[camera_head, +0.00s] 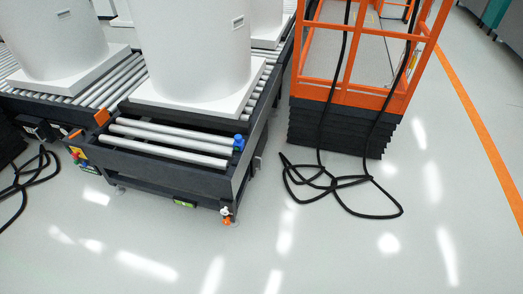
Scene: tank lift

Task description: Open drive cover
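No part clearly shows as the drive cover. A dark conveyor frame (150,165) with grey rollers (170,143) stands at the left. A blue knob-like part (239,142) sits at its right front corner. A small green part (185,203) is low on its front. A white and orange fitting (226,215) is at the foot of the right front leg. A small dark box (36,128) is at the left side, with orange, yellow and green parts (78,153) close by. Neither of my grippers is in view.
White tanks (195,45) on white square bases (200,105) stand on the rollers. An orange-railed lift (345,88) with a black folded base (335,133) stands right. Black cable (365,212) loops on the floor before it. The front floor (330,255) is clear.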

